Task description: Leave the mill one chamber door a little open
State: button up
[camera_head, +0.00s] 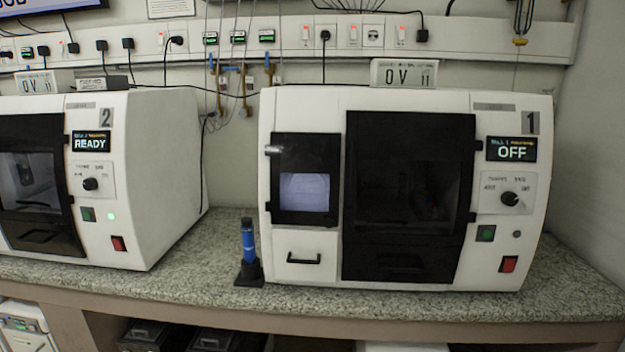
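Mill one (305,110) is the white machine on the right, marked with a 1, and its display (511,149) reads OFF. Its large black chamber door (405,130) fills the middle of the front and looks closed, with no clear gap at its edges. The door has a dark window, and small black tabs show at its right edge. To its left is a smaller black-framed door (303,218) with a pale window and a shiny metal part at its upper left; it also looks closed. My gripper is not in view.
A white drawer front (304,258) lies under the small door. A blue tool in a black stand (249,245) stands left of mill one. Mill two (160,170), reading READY, is farther left. The granite counter (400,307) has a clear narrow front strip.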

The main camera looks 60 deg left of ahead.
aim_at(370, 134)
jog(key=z, duration=0.05)
jog(key=k, duration=0.1)
jog(key=u, duration=1.15)
